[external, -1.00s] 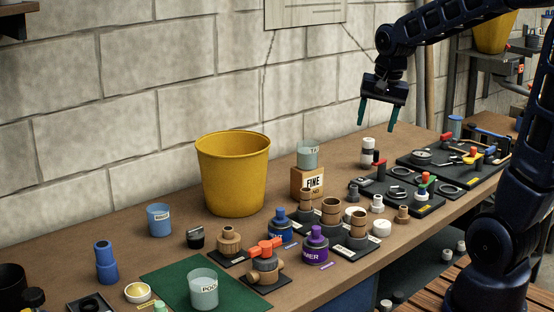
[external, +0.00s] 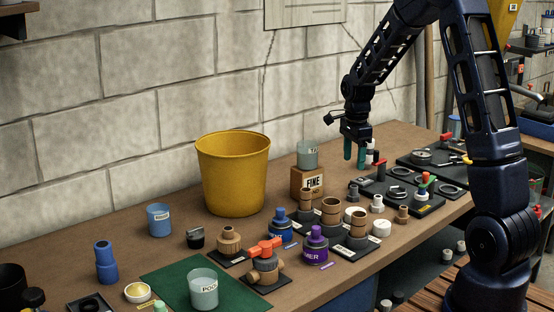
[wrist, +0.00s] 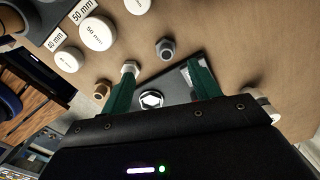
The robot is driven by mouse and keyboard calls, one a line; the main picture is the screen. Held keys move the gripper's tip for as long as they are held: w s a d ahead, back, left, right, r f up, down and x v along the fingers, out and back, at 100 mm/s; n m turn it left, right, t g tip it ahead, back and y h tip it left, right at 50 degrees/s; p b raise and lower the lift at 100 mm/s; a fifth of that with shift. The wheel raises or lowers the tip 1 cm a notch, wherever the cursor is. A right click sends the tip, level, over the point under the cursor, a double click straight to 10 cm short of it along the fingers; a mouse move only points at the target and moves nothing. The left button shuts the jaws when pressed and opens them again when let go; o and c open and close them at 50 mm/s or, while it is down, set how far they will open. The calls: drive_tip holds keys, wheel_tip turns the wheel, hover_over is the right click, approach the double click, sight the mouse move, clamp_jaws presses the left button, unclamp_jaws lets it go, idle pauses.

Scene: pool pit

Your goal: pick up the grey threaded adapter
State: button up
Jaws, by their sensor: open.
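The grey threaded adapter (external: 353,191) stands upright on the wooden bench, at the left end of a black mat. In the wrist view it is a small grey fitting with an open top (wrist: 165,48), beyond the fingertips and apart from them. My gripper (external: 355,158) points down above the bench, with its two green fingers apart and nothing between them. In the external view the adapter is below the fingertips. The fingers also show in the wrist view (wrist: 163,85), with a black mat and a pale hex ring below them.
A white fitting (external: 377,203) and a tan fitting (external: 403,214) stand near the adapter. A white bottle (external: 370,146) is partly hidden behind the fingers. White caps (wrist: 97,33) lie close by.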

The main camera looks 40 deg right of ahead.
sight(354, 186)
drive_tip(key=shift+w+d+f+m, duration=0.25)
drive_tip(key=shift+d+f+m, duration=0.05)
drive_tip(key=shift+f, duration=0.4)
wheel_tip(354, 186, down, 5)
drive_tip(key=shift+f, duration=0.2)
drive_tip(key=shift+d+f, duration=0.25)
drive_tip(key=shift+f, duration=1.05)
drive_tip(key=shift+d+f, duration=0.2)
drive_tip(key=shift+f, duration=1.1)
drive_tip(key=c, duration=1.1)
drive_tip(key=shift+w, duration=0.1)
